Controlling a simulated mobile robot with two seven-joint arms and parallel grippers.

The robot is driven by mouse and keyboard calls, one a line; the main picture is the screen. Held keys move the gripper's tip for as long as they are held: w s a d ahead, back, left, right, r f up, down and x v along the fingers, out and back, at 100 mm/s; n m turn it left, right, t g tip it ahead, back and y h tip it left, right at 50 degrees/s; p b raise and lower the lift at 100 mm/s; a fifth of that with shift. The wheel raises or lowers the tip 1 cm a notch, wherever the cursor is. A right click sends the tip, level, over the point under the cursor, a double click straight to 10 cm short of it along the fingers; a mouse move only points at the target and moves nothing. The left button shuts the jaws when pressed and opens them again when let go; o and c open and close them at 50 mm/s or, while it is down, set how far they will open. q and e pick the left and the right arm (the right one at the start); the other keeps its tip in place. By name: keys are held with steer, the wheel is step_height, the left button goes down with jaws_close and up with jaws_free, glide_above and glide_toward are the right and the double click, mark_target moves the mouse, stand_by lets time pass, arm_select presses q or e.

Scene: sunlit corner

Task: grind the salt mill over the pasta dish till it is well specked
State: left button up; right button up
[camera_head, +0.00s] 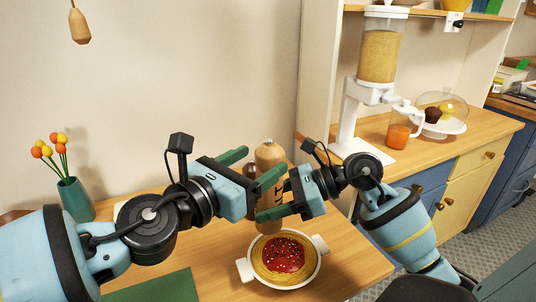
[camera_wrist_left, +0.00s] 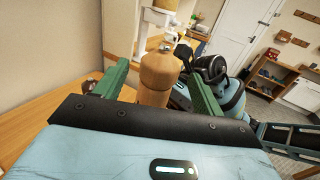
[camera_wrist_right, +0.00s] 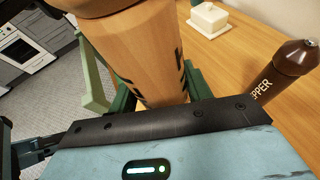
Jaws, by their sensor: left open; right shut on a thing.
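The salt mill (camera_head: 269,154) is light wood with a rounded top and dark lettering. It stands about upright, its lower end just over the far side of the pasta dish (camera_head: 320,245) in the head view. My right gripper (camera_head: 272,200) is shut on the mill's body, which also fills the right wrist view (camera_wrist_right: 150,55). My left gripper (camera_head: 254,165) is open, its fingers on either side of the mill's top (camera_wrist_left: 159,72); I cannot tell whether they touch it. The dish is white with two handles and holds pasta with red sauce (camera_head: 283,254) bearing several pale specks.
A dark pepper mill (camera_wrist_right: 292,62) stands near the held mill. A white lidded butter dish (camera_wrist_right: 208,18) is on the table. A green vase (camera_head: 75,199) with flowers stands at left, a green mat (camera_head: 155,289) in front. A counter with a dispenser (camera_head: 378,50) is behind right.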

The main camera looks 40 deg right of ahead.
mark_target(267, 153)
arm_select(q)
steer(key=shift+x, duration=1.85)
steer(key=c, duration=1)
steer(key=shift+m+g, duration=0.3)
steer(key=shift+g, duration=0.2)
steer(key=shift+d+r+m+g, duration=0.1)
steer(key=shift+m+g, duration=0.6)
steer(key=shift+g, duration=0.4)
steer(key=shift+w+m+g, duration=0.15)
steer(key=shift+m+g, duration=1.55)
steer(key=shift+g, duration=1.1)
steer(key=shift+m+g+y, duration=0.3)
steer(key=shift+m+g, duration=0.1)
